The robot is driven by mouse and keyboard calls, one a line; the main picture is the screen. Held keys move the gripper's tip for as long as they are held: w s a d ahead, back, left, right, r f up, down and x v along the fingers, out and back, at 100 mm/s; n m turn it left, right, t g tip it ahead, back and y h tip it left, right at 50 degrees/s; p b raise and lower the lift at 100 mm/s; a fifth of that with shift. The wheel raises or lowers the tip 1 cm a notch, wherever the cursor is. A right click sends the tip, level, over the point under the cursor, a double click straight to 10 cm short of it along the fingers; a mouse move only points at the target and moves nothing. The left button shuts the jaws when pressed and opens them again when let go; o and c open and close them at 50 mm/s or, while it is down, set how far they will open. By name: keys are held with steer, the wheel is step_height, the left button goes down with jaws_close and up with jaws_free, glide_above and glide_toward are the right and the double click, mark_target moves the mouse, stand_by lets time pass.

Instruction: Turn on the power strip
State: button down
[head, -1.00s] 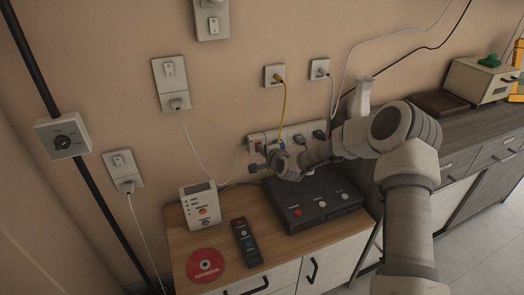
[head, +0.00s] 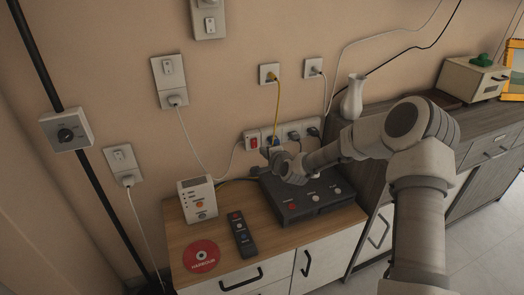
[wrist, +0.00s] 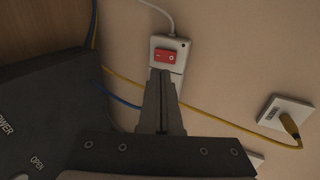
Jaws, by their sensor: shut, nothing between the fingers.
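The power strip (head: 292,128) is a white bar fixed to the wall just above the cabinet, with plugs along it. Its red rocker switch (head: 253,143) is at the left end. In the wrist view the red switch (wrist: 166,57) faces me, with marks on it, on the strip's white end (wrist: 156,42). I cannot tell which way it is rocked. My gripper (head: 268,153) is shut and empty, just below and right of the switch in the head view. In the wrist view its fingertips (wrist: 163,72) overlap the strip just below the switch; contact is unclear.
A black box (head: 306,197) with buttons lies under my gripper. A yellow cable (head: 277,105) and white cords hang near the strip. A white device (head: 197,203), a remote (head: 242,235) and a red disc (head: 202,256) occupy the cabinet top. A white vase (head: 353,98) stands behind my arm.

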steer(key=p+v, duration=0.1)
steer(key=v, duration=0.6)
steer(key=shift+r, duration=0.2)
steer(key=shift+s, duration=0.1)
